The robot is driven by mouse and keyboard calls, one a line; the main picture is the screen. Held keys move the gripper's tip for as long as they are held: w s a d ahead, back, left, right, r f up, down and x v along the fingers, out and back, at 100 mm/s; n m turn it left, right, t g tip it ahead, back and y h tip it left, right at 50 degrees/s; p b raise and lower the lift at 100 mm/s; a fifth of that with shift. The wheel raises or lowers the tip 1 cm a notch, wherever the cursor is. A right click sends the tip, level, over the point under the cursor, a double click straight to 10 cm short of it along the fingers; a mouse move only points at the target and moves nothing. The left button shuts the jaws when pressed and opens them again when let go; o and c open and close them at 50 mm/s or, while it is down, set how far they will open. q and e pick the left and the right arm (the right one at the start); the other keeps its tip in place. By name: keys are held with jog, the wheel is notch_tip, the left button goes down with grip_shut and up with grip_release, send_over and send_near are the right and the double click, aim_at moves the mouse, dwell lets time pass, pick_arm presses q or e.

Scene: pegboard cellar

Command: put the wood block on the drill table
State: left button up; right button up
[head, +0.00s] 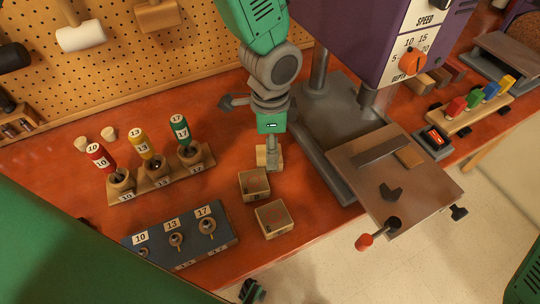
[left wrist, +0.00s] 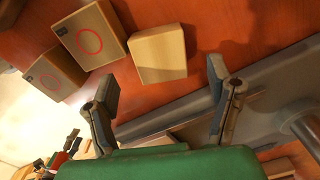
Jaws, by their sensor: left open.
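A plain pale wood block (left wrist: 158,54) lies on the orange-red bench top in the left wrist view. In the head view the wood block (head: 261,156) is partly hidden behind my left gripper (head: 272,152). In the left wrist view my left gripper (left wrist: 163,80) is open, with its fingers apart and the block just beyond the tips; nothing is between them. The drill table (head: 355,190) is the flat plate at the right in the head view, bearing a grey bar and a small wooden piece.
Two wooden blocks with red circles, one (head: 254,183) and another (head: 273,217), lie near the wood block. The purple drill press (head: 350,40) rises at right. A red-knobbed handle (head: 365,242) juts from the table.

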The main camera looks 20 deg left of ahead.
aim_at(261, 151)
pick_arm(q)
notch_tip(261, 151, down, 4)
jog(key=shift+w+a+f, duration=0.1)
jog(key=c, duration=1.4)
jog(key=shift+r, duration=0.25)
